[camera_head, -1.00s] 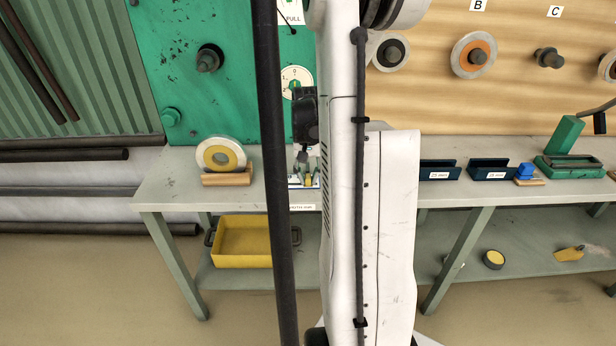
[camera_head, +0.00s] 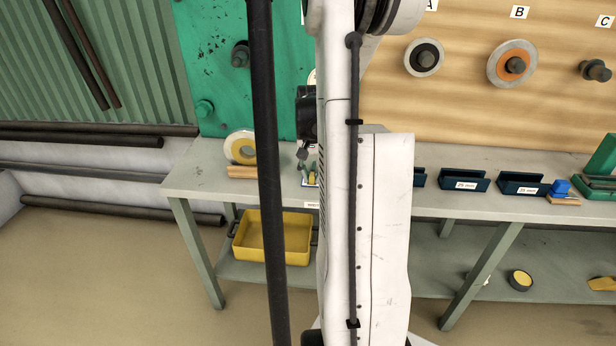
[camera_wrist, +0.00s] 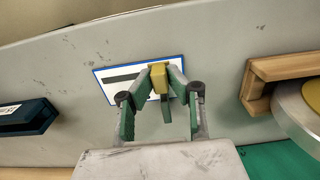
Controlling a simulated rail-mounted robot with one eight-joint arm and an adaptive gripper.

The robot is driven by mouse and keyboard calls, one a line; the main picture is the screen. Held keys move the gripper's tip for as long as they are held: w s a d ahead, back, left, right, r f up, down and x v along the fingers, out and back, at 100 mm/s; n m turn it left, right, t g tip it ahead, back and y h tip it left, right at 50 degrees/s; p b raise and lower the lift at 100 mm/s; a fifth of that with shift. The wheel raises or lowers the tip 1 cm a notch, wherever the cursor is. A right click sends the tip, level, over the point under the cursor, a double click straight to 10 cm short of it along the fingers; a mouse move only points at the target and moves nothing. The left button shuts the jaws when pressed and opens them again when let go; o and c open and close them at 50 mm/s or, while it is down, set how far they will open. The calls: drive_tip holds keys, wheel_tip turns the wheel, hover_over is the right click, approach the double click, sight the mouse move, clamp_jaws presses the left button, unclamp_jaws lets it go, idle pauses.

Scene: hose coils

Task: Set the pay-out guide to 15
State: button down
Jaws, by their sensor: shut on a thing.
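The pay-out guide looks to be the white plate with a blue rim (camera_wrist: 108,92) on the grey bench; a dark slot runs along it. A yellow block (camera_wrist: 159,78) stands at the slot's right part in the wrist view. My gripper (camera_wrist: 160,84) is shut on this yellow block, its green-grey fingers on either side. No scale numbers on the plate are readable. In the head view, the plate (camera_head: 309,184) shows small beside my arm, with my gripper (camera_head: 303,168) above it; much of both is hidden by the arm.
A coil (camera_head: 240,148) stands in a wooden cradle (camera_head: 242,172) left of the plate. Blue holders (camera_head: 464,181) stand to the right. A yellow bin (camera_head: 248,262) sits on the lower shelf. The green panel (camera_head: 215,60) rises behind the bench.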

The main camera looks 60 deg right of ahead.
drive_tip(key=shift+w, duration=0.2)
drive_tip(key=c, duration=1.7)
unclamp_jaws()
drive_tip(key=shift+w+a, duration=0.1)
drive_tip(key=shift+a, duration=0.05)
drive_tip(key=shift+r, duration=0.1)
drive_tip(key=shift+r, duration=0.3)
wheel_tip(320, 180, up, 11)
drive_tip(key=shift+r, duration=0.15)
